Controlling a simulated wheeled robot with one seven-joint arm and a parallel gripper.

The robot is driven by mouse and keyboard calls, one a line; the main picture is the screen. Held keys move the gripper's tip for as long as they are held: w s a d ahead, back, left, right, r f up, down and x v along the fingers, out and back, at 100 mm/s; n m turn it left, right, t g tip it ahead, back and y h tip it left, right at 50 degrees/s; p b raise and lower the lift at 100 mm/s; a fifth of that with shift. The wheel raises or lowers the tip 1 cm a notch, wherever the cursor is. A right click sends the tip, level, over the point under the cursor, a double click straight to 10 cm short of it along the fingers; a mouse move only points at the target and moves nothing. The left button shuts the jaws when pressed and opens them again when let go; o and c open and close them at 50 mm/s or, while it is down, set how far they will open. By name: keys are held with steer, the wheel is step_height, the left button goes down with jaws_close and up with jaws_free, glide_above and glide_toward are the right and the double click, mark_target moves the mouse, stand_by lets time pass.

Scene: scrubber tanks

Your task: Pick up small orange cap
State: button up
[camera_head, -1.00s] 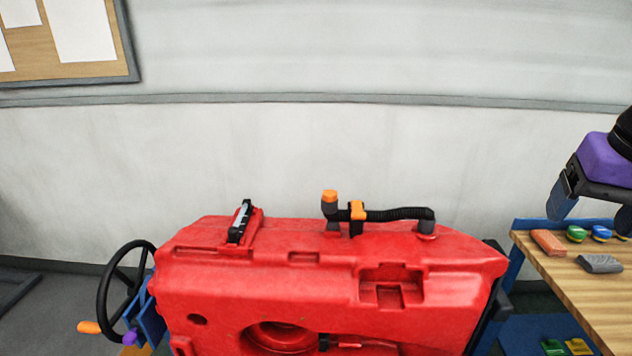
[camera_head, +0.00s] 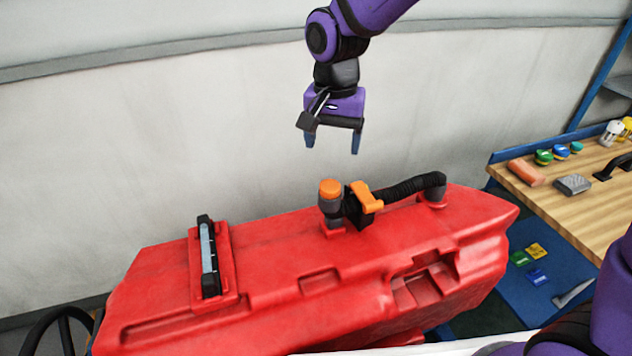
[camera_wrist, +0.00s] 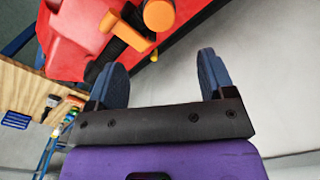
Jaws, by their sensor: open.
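The small orange cap (camera_head: 330,187) sits on top of an upright dark pipe end on the red tank (camera_head: 270,262). In the wrist view the round orange cap (camera_wrist: 159,15) shows at the top, beyond the fingertips and a little left of the gap's middle. My gripper (camera_head: 332,145) is open and empty, pointing down above the tank and apart from the cap. Its two blue fingers also show in the wrist view (camera_wrist: 162,72). Beside the cap, an orange clamp (camera_head: 367,198) holds a black ribbed hose (camera_head: 405,187).
A black handle with a grey strip (camera_head: 208,258) stands on the tank's left. At right is a wooden workbench (camera_head: 590,205) with a brick-coloured block (camera_head: 526,172), a grey block (camera_head: 573,185) and coloured pieces. The pale wall (camera_head: 150,130) rises behind the tank.

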glide_above(330, 185)
steer(key=f, duration=0.5)
steer(key=shift+w+d, duration=0.15)
steer(key=shift+w, duration=0.15)
steer(key=f, duration=0.4)
steer(key=shift+s+a, duration=0.2)
steer(key=shift+s, duration=0.15)
steer(key=shift+f, duration=0.6)
steer(key=shift+c, duration=0.2)
steer(key=c, duration=1.1)
